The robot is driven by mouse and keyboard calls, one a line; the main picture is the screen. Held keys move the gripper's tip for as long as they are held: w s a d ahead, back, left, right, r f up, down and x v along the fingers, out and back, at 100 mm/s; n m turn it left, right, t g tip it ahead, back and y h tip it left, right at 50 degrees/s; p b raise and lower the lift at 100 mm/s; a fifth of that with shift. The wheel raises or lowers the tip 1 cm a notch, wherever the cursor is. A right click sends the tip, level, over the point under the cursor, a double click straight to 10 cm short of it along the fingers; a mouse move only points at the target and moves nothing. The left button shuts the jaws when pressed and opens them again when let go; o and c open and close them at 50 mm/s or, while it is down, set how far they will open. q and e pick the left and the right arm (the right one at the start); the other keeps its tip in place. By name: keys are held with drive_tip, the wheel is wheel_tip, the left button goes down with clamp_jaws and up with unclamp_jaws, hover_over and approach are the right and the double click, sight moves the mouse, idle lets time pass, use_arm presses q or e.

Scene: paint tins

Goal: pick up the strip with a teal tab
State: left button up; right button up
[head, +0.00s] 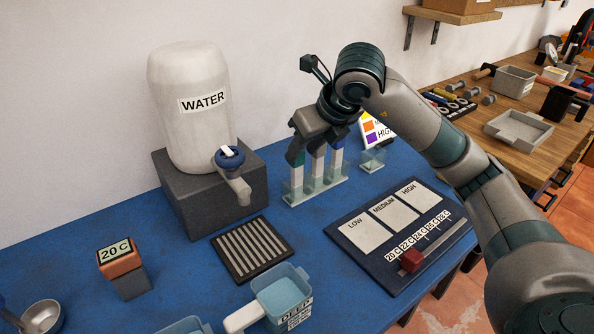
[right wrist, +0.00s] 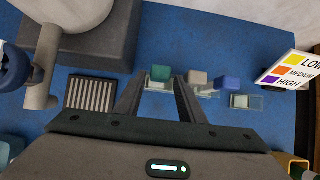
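The strip with the teal tab (head: 295,159) stands upright at the left end of a row in a clear holder (head: 316,190). Its teal tab shows in the right wrist view (right wrist: 161,73). My right gripper (head: 299,152) is over it, pointing down. In the right wrist view its fingers (right wrist: 160,84) are open, one on each side of the teal tab. I cannot tell whether they touch it. Beside it stand a strip with a beige tab (right wrist: 197,77) and one with a blue tab (right wrist: 228,83). My left gripper is not in view.
A white water container (head: 190,125) with a tap (head: 232,165) stands on a grey block to the left. A small clear box (head: 373,160) and a colour chart (right wrist: 291,71) are to the right. In front are a slatted grey tray (head: 251,249) and a LOW/MEDIUM/HIGH board (head: 350,262).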

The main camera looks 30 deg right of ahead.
sight(299, 166)
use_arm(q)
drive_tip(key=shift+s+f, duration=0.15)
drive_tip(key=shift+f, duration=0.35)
use_arm(e)
drive_tip(key=shift+x, duration=1.6)
